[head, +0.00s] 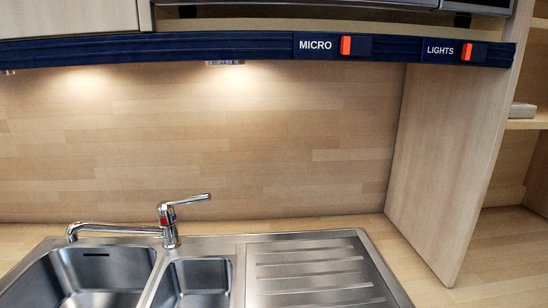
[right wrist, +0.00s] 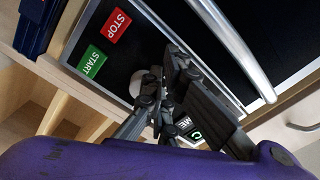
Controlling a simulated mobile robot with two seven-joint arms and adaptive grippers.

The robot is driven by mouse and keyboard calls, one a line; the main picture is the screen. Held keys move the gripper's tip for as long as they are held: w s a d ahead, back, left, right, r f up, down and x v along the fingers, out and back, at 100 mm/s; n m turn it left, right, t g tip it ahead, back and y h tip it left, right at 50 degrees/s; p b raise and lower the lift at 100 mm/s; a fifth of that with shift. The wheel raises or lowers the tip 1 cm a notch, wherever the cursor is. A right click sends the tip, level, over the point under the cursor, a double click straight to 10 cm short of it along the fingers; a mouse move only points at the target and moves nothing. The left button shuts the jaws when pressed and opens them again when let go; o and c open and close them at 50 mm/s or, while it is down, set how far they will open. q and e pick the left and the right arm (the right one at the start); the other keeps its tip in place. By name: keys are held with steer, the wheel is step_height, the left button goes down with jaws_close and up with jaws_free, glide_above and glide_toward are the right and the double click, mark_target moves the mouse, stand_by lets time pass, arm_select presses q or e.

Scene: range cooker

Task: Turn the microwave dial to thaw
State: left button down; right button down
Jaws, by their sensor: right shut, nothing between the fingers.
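The microwave's black front (right wrist: 165,35) shows in the right wrist view, with a red STOP label (right wrist: 118,25) and a green START label (right wrist: 92,60). A pale rounded part, which looks like the dial (right wrist: 137,83), shows beside my right gripper's fingertips (right wrist: 158,92). The fingers hide much of it, and I cannot tell whether they touch it or which setting it points to. My right gripper is shut with nothing between its fingers. Partly covered lettering (right wrist: 196,135) shows behind the fingers. My left gripper is in neither view.
A long metal handle (right wrist: 222,48) runs beside the black front. In the head view, a dark blue rail (head: 180,47) with red MICRO (head: 346,45) and LIGHTS (head: 467,52) switches spans above the sink (head: 205,245) and tap (head: 168,225). A wooden side panel (head: 440,150) stands at right.

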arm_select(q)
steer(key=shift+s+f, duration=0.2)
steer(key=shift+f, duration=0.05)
arm_select(e)
steer(key=shift+w+f, duration=0.1)
steer(key=shift+f, duration=0.05)
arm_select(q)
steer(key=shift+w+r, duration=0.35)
arm_select(e)
steer(key=shift+d+f, duration=0.1)
steer(key=shift+d, duration=0.2)
steer(key=shift+f, duration=0.1)
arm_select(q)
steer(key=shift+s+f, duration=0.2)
arm_select(e)
steer(key=shift+w+d+f, duration=0.1)
steer(key=shift+d+f, duration=0.1)
steer(key=shift+f, duration=0.25)
steer(key=shift+d+f, duration=0.2)
steer(key=shift+f, duration=0.25)
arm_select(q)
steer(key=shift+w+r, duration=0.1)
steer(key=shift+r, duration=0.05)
arm_select(e)
steer(key=shift+d+f, duration=0.1)
steer(key=shift+d, duration=0.1)
